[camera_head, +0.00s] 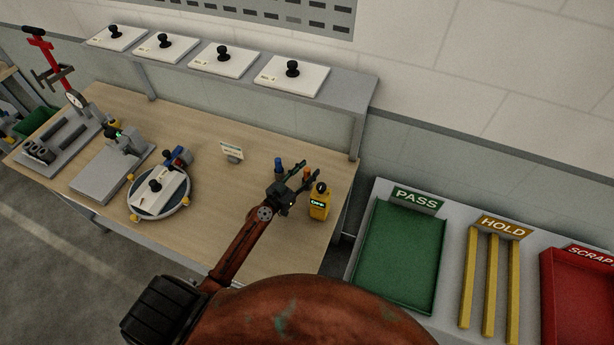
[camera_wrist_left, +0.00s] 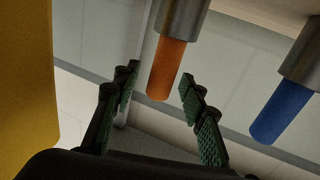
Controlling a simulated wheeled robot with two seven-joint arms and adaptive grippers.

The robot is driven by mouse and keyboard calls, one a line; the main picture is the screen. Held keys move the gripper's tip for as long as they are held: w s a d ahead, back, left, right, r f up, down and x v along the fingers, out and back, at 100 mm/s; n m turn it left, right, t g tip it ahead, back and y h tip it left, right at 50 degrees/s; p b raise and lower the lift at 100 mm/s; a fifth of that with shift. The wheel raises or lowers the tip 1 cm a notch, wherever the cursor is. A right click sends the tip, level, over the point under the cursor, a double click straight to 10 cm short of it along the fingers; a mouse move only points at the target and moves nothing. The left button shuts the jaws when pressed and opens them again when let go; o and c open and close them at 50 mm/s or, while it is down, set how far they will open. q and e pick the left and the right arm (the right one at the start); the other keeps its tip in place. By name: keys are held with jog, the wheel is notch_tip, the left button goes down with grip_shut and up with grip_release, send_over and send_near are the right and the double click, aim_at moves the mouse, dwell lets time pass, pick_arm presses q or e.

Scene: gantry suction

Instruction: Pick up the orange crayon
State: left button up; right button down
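The orange crayon (camera_head: 306,172) is a short stub in a dark holder on the wooden workbench. In the left wrist view the orange crayon (camera_wrist_left: 167,72) points out of a grey metal sleeve (camera_wrist_left: 182,18). My left gripper (camera_head: 304,174) is open at it. In the wrist view the green-padded fingers (camera_wrist_left: 158,84) stand apart, with the crayon showing in the gap between them. A space is visible on both sides; I cannot tell how deep the crayon sits between the pads. My right gripper is not in view.
A blue crayon (camera_head: 279,166) stands close left; it also shows in the wrist view (camera_wrist_left: 283,112). A yellow device (camera_head: 319,203) with a display is close on the right. A small sign (camera_head: 232,151) stands further left. A raised shelf (camera_head: 345,98) runs behind.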

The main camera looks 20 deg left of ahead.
pick_arm(q)
jog(key=shift+c, duration=0.4)
grip_shut()
